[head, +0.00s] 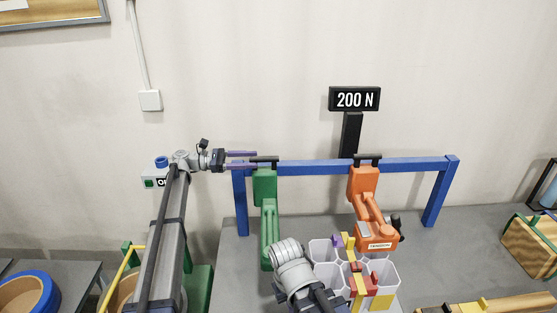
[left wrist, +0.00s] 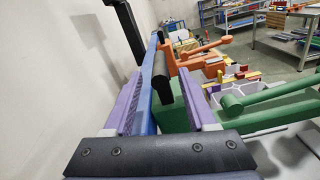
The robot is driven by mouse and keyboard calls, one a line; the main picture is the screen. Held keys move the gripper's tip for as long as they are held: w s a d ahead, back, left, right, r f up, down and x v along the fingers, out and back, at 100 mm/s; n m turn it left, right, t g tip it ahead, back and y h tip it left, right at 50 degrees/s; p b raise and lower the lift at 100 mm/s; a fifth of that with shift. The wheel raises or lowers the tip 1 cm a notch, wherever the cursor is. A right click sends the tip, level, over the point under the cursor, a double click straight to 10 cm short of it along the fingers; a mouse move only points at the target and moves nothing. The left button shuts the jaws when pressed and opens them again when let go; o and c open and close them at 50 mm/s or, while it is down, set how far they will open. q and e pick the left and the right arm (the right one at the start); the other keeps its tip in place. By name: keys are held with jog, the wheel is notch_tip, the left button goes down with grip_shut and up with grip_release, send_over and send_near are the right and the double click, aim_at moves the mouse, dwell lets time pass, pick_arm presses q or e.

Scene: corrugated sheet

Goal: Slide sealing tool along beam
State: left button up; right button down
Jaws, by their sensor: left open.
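A blue beam (head: 315,167) runs on two blue posts over a grey bench. A green tool (head: 266,215) with a black top handle (head: 264,160) hangs at its left part. An orange tool (head: 364,185) with a black top handle (head: 368,156) hangs farther right. My left gripper (head: 254,160) is open at the beam's left end, its purple fingers pointing right toward the green tool's handle. In the left wrist view, the fingers stand either side of the black handle (left wrist: 163,76); I cannot tell whether they touch it. My right gripper is not in view.
A black "200 N" sign (head: 354,99) stands behind the beam. White hexagonal bins (head: 382,271) with coloured blocks stand on the bench below the orange tool. A wooden crate (head: 530,247) is at the right. The beam between the two tools is clear.

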aim_at(272, 159)
pick_arm(q)
jog(key=shift+d, duration=0.1)
jog(key=d, duration=0.7)
jog(key=shift+d, duration=0.3)
grip_shut()
dwell(1.2)
